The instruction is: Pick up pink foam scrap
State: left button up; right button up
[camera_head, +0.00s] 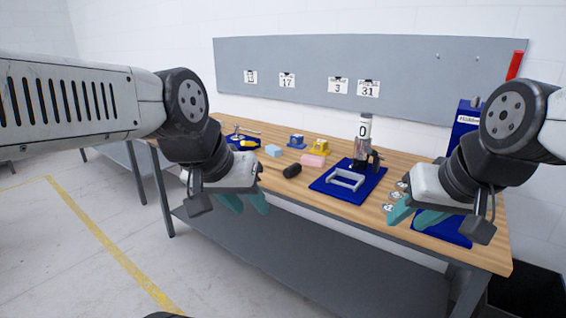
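The pink foam scrap (313,160) lies on the wooden table, left of the blue press base. My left gripper (246,203) is in front of the table's front edge, left of and nearer than the pink foam, not touching it. Its teal fingers are spread apart with nothing between them. My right gripper (413,218) is over the right part of the table near the front edge. Its teal fingers show a gap and appear empty.
A black cylinder (292,171) and a light blue block (273,150) lie near the foam. A press with a blue base (365,195) stands right of it. Small blue (297,141) and yellow (320,146) items sit behind. Round discs (389,208) lie near my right gripper.

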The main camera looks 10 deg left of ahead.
aim_at(307, 160)
jog(key=i+j+u, duration=0.1)
jog(key=i, duration=0.45)
jog(key=i+j, duration=0.3)
jog(key=i, duration=0.3)
jog(key=i+j+u, duration=0.15)
jog(key=i, duration=0.4)
